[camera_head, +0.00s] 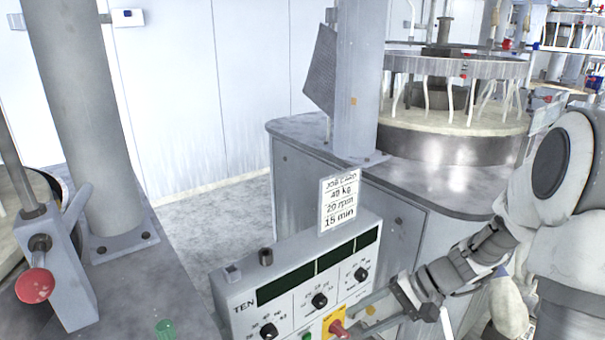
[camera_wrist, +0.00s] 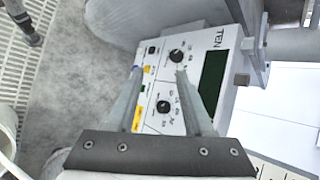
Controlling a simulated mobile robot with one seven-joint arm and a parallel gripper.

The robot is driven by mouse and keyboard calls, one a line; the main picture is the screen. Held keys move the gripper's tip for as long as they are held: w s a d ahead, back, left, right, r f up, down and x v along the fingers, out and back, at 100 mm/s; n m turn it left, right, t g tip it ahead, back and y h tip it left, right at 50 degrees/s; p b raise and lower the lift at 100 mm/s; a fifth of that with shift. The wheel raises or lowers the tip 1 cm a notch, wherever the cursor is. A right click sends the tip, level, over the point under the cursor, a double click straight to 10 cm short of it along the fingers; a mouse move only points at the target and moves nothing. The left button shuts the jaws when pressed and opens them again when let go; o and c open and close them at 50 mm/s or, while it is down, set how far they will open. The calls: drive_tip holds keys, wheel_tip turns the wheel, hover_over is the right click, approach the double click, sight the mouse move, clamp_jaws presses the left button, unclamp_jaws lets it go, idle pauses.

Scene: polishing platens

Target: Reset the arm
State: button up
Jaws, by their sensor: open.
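My gripper (camera_head: 356,317) reaches in from the lower right in the camera_head view, its fingers beside the red knob (camera_head: 339,328) on a yellow plate at the control box's front. I cannot tell whether they touch the knob. In the camera_wrist view my gripper (camera_wrist: 166,72) has its two fingers apart with nothing held between them. The control box (camera_head: 240,290) is pale, marked TEN, with dark displays and black dials. It also shows beyond the fingers in the camera_wrist view (camera_wrist: 228,62), with a dark green display (camera_wrist: 213,76).
A job card (camera_head: 339,200) stands on the control box. A grey cabinet (camera_head: 300,165) with a round polishing platen (camera_head: 450,148) is behind. At left are a thick column (camera_head: 85,110) and a lever with a red ball (camera_head: 35,286). Open floor (camera_head: 222,222) lies between.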

drive_tip(key=s+r+n+t+h+p, duration=0.2)
drive_tip(key=s+r+n+h, duration=0.1)
drive_tip(key=s+r, duration=0.5)
drive_tip(key=s+r+n+t+h+p, duration=0.1)
drive_tip(key=s+r+n+t+h, duration=0.2)
drive_tip(key=r, duration=0.9)
drive_tip(key=shift+s+d+r+h+p, duration=0.35)
drive_tip(key=shift+s+h, duration=1.35)
drive_tip(key=shift+s, duration=0.7)
